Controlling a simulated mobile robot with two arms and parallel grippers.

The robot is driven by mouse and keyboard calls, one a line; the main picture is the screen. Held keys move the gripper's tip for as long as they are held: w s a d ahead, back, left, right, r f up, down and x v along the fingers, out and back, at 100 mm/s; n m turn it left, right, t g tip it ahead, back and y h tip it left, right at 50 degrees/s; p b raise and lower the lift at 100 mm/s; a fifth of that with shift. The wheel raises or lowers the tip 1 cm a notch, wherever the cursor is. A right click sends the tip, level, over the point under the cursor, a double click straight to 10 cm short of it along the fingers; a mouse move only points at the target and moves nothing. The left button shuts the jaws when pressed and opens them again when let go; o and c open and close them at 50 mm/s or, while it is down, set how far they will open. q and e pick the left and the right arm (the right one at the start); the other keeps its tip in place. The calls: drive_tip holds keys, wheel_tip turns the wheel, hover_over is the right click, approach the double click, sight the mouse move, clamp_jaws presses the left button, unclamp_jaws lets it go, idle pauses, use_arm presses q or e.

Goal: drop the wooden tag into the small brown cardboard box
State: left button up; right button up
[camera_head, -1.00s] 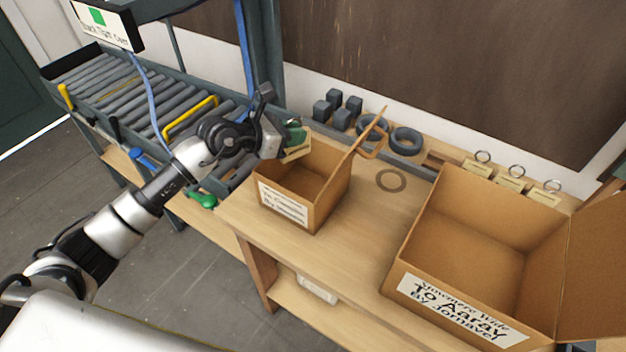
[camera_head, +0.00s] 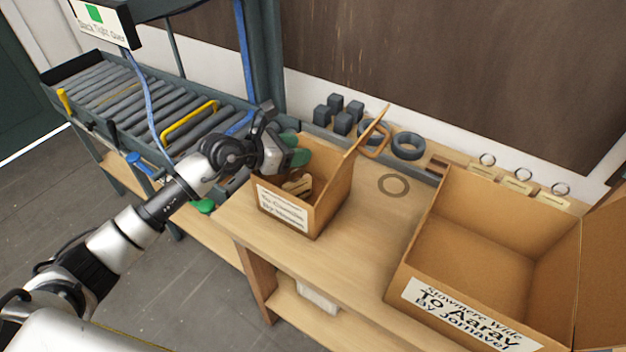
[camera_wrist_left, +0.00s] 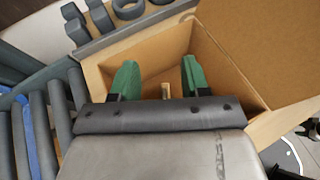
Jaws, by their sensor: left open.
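The small brown cardboard box (camera_head: 327,203) stands open on the left end of the wooden bench, with a white label on its front and a flap raised at its right. The light wooden tag (camera_head: 298,185) shows inside the box, below my left gripper (camera_head: 299,150). This gripper has green fingertips and is over the back left of the box opening. In the left wrist view the green fingers are spread apart over the box (camera_wrist_left: 228,82), and a small strip of the tag (camera_wrist_left: 165,91) shows between them. The tag's lower part is hidden. My right gripper is out of view.
A large cardboard box (camera_head: 420,262) stands open at the right. A flat ring (camera_head: 393,184) lies between the boxes. Dark cubes (camera_head: 343,122), thick dark rings (camera_head: 408,146) and ringed tags (camera_head: 517,186) line the back. A roller conveyor (camera_head: 130,95) is at the left.

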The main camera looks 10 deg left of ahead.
use_arm(q)
drive_tip(key=b+v, duration=0.3)
drive_tip(key=v, duration=0.7)
drive_tip(key=shift+s+a+r, duration=0.15)
drive_tip(key=shift+s+a, duration=0.1)
